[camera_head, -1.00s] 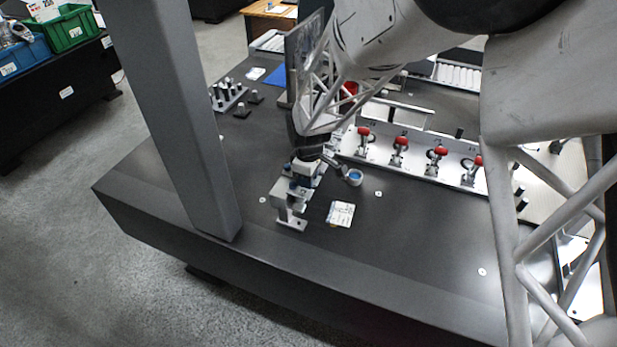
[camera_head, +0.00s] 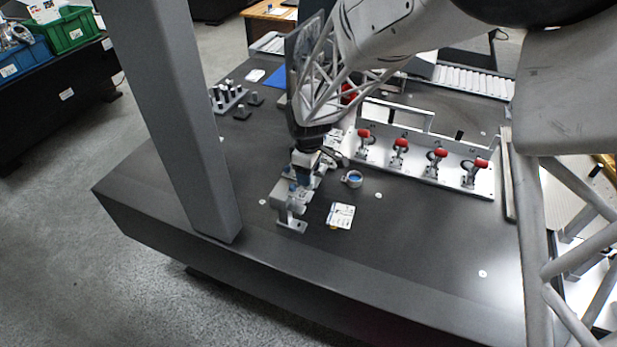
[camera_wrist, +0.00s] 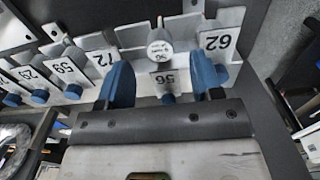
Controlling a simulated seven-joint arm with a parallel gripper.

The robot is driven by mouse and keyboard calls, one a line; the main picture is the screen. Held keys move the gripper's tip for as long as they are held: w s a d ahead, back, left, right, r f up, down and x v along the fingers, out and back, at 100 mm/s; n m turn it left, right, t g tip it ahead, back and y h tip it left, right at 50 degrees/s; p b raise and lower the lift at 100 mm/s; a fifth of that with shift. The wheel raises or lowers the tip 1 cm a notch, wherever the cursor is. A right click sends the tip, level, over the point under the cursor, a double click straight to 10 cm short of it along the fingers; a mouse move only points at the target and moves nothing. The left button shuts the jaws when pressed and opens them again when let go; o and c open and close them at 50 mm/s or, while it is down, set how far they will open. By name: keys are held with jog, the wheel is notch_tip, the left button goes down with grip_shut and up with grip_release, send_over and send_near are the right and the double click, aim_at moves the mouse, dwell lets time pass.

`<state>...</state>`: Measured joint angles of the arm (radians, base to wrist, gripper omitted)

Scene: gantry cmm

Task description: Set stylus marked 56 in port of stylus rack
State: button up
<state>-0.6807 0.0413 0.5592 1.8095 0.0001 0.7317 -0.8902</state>
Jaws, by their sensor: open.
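The stylus rack (camera_wrist: 130,38) is a pale metal bracket with numbered labels and blue round pieces along it. In the head view, the rack (camera_head: 291,212) stands near the table's front edge. A grey cylinder with a small printed tag, seemingly the stylus (camera_wrist: 160,46), stands at the rack by the label 56 (camera_wrist: 168,80). Whether it is fully seated I cannot tell. My gripper (camera_wrist: 160,72) is open, its blue fingers on either side of the stylus and label, with gaps visible. It also shows in the head view (camera_head: 303,172), over the rack.
Labels 72 (camera_wrist: 103,59) and 62 (camera_wrist: 215,42) flank the spot. A roll with a blue centre (camera_head: 352,179) and a white card (camera_head: 341,215) lie right of the rack. Red-handled clamps (camera_head: 401,145) line a fixture behind. A grey column (camera_head: 170,110) stands left. The front right table is clear.

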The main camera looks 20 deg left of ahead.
jog(key=shift+r, duration=2.15)
jog(key=shift+d+r, duration=0.2)
jog(key=shift+d, duration=0.05)
jog(key=s+d+r+m, duration=0.25)
jog(key=d+r, duration=0.25)
jog(key=d, duration=0.4)
jog(key=s+d+r+m+t, duration=0.1)
jog(key=d+r+m, duration=0.2)
jog(key=d+r, duration=0.35)
jog(key=s+d+r+m, duration=0.2)
jog(key=d+r+m, duration=0.1)
jog(key=d, duration=0.7)
jog(key=s+d+r+m, duration=0.2)
jog(key=s+d+m, duration=0.3)
jog(key=s+d, duration=0.4)
jog(key=s+d+r+m+t, duration=0.1)
jog(key=s+d+m, duration=0.3)
jog(key=s+d, duration=0.5)
jog(key=shift+s+d+r+m+t, duration=0.2)
jog(key=shift+s+r+m+t, duration=0.15)
jog(key=shift+s+r, duration=0.3)
